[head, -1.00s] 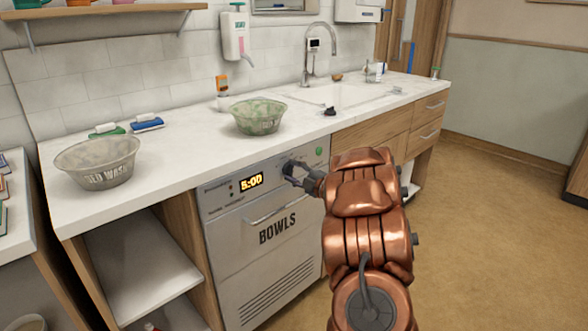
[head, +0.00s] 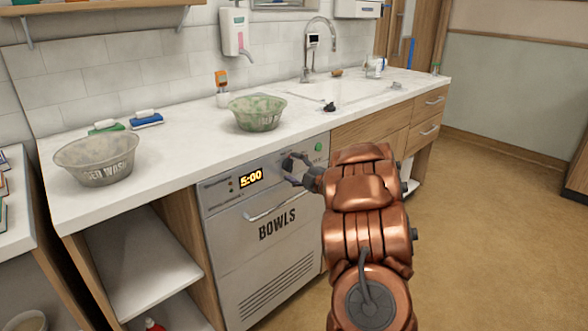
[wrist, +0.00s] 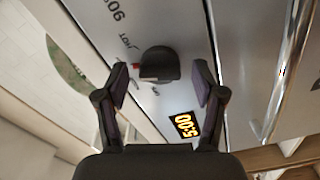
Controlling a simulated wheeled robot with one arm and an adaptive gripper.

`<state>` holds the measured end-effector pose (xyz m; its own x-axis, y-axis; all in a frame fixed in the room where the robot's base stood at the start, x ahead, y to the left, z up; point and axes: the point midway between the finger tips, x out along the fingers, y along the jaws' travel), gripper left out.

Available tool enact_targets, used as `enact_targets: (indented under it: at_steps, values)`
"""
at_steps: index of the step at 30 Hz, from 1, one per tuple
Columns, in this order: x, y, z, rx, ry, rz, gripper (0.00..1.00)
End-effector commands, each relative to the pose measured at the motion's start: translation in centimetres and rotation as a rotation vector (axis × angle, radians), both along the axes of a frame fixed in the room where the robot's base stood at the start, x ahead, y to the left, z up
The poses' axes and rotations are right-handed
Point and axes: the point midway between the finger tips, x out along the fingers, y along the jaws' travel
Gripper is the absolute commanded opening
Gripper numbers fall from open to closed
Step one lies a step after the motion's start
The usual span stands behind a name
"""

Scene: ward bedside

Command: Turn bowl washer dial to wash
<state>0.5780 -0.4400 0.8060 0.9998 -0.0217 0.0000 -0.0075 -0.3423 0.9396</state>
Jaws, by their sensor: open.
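The bowl washer (head: 265,240) is a grey front marked BOWLS under the counter, with a lit 5:00 display (head: 251,179). Its dark round dial (head: 288,163) is on the control strip right of the display. My gripper (head: 297,172) is open at the dial. In the wrist view the dial (wrist: 159,62) lies ahead, between and beyond the spread fingers (wrist: 162,82), with gaps at both sides. A pale mark shows on the dial's edge and a small red mark beside it. The display (wrist: 185,124) shows near the right finger.
A washer door handle (head: 270,208) runs below the control strip, and a green button (head: 318,147) is right of the dial. A green-stained bowl (head: 257,113) and a BED WASH bowl (head: 97,160) stand on the counter (head: 190,150). Open floor lies to the right.

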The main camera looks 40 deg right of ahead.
Motion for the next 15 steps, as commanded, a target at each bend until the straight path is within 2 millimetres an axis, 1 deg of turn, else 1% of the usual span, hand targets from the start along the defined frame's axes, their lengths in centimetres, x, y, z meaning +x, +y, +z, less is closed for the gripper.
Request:
enact_targets:
  at_steps: [5, 8, 15]
  values:
    - [-1.0, -0.1, 0.0, -0.002, 0.001, -0.003, 0.69]
    - [-2.5, -0.1, 0.0, -0.002, 0.002, -0.005, 0.69]
    - [-7.0, 0.0, 0.0, -0.001, 0.002, -0.005, 0.69]
